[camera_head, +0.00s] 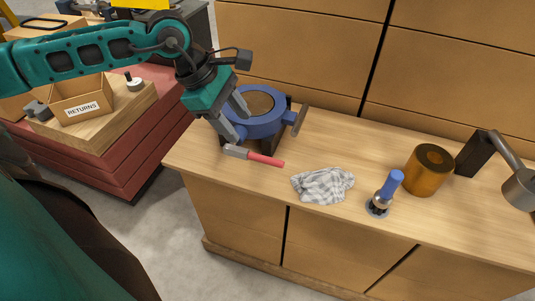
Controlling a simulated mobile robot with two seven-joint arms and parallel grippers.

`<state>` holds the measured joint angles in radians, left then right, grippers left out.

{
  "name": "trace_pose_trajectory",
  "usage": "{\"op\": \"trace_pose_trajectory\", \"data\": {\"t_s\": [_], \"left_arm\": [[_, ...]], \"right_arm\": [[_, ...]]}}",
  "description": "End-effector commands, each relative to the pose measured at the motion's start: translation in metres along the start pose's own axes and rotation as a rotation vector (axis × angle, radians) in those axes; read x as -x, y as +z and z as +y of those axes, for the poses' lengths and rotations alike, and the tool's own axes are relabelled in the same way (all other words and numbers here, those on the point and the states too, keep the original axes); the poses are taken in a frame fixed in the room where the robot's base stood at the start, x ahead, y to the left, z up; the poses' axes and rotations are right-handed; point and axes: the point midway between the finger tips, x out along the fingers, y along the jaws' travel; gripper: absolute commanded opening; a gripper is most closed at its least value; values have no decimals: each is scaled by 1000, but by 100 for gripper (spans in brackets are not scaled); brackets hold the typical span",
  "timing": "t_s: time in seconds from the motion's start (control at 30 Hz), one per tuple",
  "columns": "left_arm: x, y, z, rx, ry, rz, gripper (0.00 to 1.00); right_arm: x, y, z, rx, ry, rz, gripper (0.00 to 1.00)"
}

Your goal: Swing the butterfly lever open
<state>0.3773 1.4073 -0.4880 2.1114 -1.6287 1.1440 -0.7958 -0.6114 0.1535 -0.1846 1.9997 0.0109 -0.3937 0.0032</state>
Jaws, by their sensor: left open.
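The blue butterfly valve body (262,128), a ring with a brown disc face, sits on a dark stand on the wooden bench. A grey bar (300,121) stands out at its right side. A red-handled bar (264,159) with a grey metal end lies in front of the valve; I cannot tell whether it is joined to it. My left gripper (242,127) is open, pointing down at the valve's left side. One finger is over the ring's near left edge, the other by its rim. The fingers hide part of the ring. My right gripper is out of view.
A checked cloth (323,185), a blue-handled tool (386,193) and an orange cylinder (428,170) stand or lie to the right on the bench. A lamp (497,160) is at the far right. A RETURNS box (82,97) is on a separate red stand at left.

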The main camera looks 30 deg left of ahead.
Motion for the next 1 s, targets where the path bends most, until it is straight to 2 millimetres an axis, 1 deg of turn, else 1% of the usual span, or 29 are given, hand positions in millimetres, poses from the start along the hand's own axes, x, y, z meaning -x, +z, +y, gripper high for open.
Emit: {"op": "trace_pose_trajectory", "data": {"t_s": [0.03, 0.3, 0.4, 0.5, 0.6, 0.7, 1.0], "left_arm": [[-9, 2, -1, 1, -3, -6, 51], [-66, 3, -1, 4, -4, -9, 51], [-84, 2, -1, 4, -2, -8, 51], [-99, 2, 0, 4, -2, -7, 51], [-108, 2, 0, 4, -1, -6, 51], [-114, 2, -1, 3, -2, -6, 51], [-115, 2, -1, 3, -1, -5, 51]], "right_arm": [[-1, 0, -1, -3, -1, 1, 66], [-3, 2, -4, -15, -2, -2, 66], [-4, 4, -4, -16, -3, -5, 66], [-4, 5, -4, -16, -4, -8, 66], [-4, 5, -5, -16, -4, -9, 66], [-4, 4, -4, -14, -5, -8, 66], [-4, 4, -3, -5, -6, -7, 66]]}}
